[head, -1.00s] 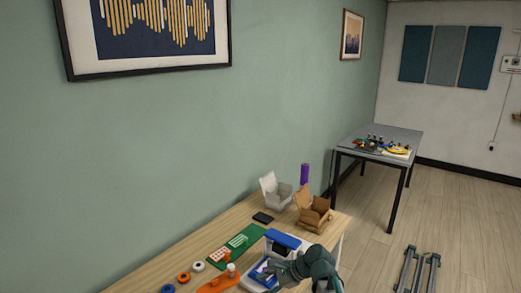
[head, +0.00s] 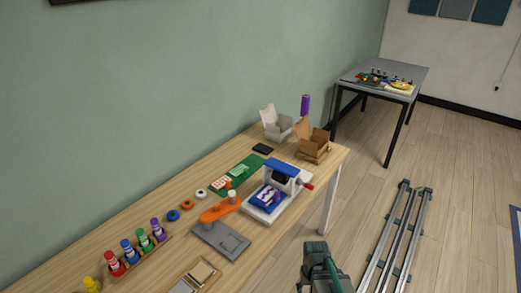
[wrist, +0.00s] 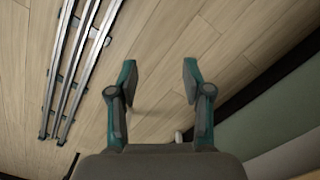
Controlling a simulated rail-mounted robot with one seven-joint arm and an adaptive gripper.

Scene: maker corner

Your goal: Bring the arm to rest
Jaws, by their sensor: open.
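My gripper (wrist: 150,82) shows in the wrist view with its two green-grey fingers spread apart and nothing between them. Beyond the fingers is the wood floor. In the head view a green-grey part of my arm (head: 322,268) stands at the bottom, in front of and to the right of the workbench (head: 135,225). It is apart from the things on the bench. The fingertips cannot be made out in the head view.
The bench holds a white and blue press (head: 280,178) with a red handle, an orange tool (head: 219,210), several colored bottles (head: 130,250) in a rack, and open boxes (head: 313,143). Metal rails (head: 392,235) lie on the floor at right. A grey table (head: 385,72) stands behind.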

